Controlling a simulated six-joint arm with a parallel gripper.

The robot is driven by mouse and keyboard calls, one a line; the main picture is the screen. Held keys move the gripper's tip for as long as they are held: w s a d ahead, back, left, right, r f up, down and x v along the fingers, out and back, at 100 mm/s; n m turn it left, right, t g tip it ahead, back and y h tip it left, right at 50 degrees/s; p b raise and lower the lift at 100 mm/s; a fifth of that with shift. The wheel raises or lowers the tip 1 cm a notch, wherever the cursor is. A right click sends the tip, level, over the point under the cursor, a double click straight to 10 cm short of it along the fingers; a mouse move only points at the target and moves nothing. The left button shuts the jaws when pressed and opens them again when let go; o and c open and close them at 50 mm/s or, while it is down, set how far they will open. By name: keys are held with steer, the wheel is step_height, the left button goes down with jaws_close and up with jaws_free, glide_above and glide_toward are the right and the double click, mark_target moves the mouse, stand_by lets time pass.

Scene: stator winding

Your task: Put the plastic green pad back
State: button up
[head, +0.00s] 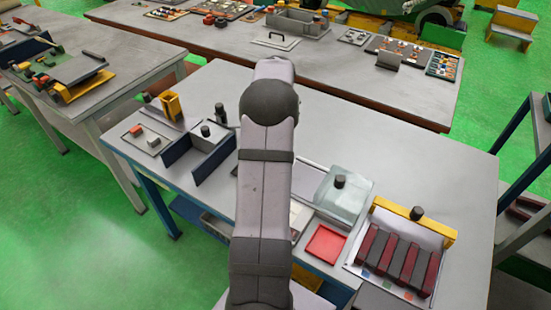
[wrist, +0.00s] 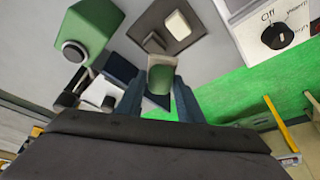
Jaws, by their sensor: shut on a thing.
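In the wrist view, my gripper (wrist: 160,97) has two blue-grey fingers pointing away from the camera. They are shut on a small pad (wrist: 161,73), with a pale upper face and green below it. The pad is held between the fingertips, over or near the grey bench top. Whether it touches anything beneath cannot be told. In the head view my arm stands in the middle of the picture and hides the gripper and pad.
In the wrist view, a grey-brown plate (wrist: 192,41) bears a white block (wrist: 178,25). A green block (wrist: 97,22) with a round knob stands left, and a white dial box (wrist: 258,22) right. In the head view, a yellow rack (head: 430,228) and red tray (head: 325,244) stand right of my arm.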

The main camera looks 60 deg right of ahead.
steer(key=s+d+r+m+h, duration=0.1)
steer(key=d+r+m+h, duration=0.2)
steer(key=d+m, duration=0.3)
steer(key=s+d+r+m+h, duration=0.2)
steer(key=d+r+m, duration=0.3)
steer(key=m, duration=0.5)
steer(key=shift+s+d+r+m+h+b, duration=0.25)
steer(key=shift+s+d+m+h+b, duration=0.1)
steer(key=shift+h, duration=0.15)
step_height(320, 180, down, 15)
steer(key=p, duration=0.4)
steer(key=shift+f, duration=0.15)
steer(key=shift+f+p, duration=0.45)
steer(key=shift+f, duration=0.9)
steer(key=shift+f, duration=0.2)
steer(key=o, duration=1)
